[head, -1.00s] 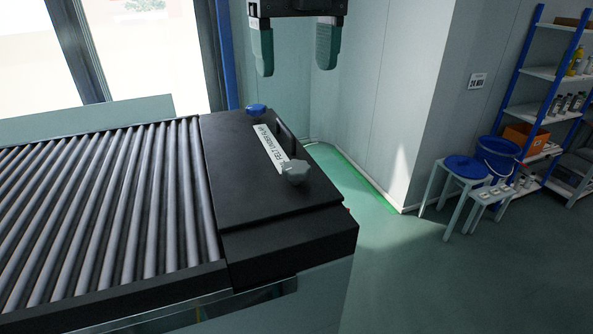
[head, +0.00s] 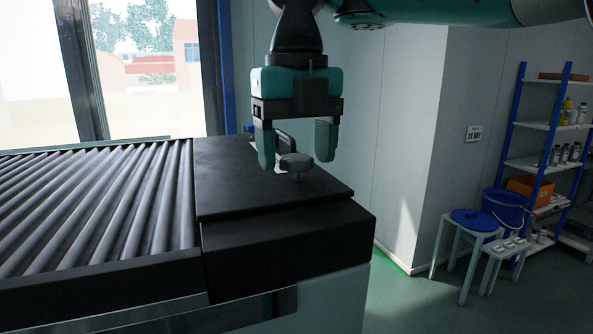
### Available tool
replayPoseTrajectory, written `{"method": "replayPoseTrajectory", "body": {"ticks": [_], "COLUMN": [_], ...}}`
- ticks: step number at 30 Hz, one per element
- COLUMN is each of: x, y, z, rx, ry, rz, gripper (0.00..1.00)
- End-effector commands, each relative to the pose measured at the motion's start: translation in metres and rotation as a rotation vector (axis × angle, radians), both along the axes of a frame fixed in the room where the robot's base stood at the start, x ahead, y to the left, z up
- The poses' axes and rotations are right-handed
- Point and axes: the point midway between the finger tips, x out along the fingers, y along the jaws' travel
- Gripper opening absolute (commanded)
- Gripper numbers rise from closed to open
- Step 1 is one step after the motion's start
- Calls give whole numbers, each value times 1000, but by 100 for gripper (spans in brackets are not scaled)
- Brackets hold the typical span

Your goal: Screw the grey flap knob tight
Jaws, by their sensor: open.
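The grey flap knob (head: 296,162) stands on the dark panel (head: 235,185) at the end of the roller conveyor. My gripper (head: 296,158) points down with its two teal fingers apart. In the picture the knob shows between and slightly below the fingertips. I cannot tell whether the fingers are around the knob or behind it, and no contact shows. A blue knob (head: 248,128) shows in part at the panel's far left, mostly behind my gripper. The label beside the grey knob is almost wholly hidden.
A dark handle (head: 286,139) rises from the panel behind the fingers. The roller conveyor (head: 95,205) fills the left. A wall corner (head: 415,130) stands to the right. Stools (head: 470,230), a blue bucket (head: 505,205) and a shelf (head: 545,130) are farther right, with clear floor before them.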

Motion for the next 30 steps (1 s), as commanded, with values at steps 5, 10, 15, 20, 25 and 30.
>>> {"method": "replayPoseTrajectory", "body": {"ticks": [5, 10, 15, 20, 25, 30], "x": [0, 0, 0, 0, 0, 0], "y": [0, 0, 0, 0, 0, 0], "z": [-3, -3, -3, -3, -3, -3], "rx": [0, 0, 0, 0, -1, 0], "ry": [0, 0, 0, 0, 0, 1], "rz": [0, 0, 0, -1, -17, -77], "gripper": [69, 69, 32, 20, 20, 20]}}
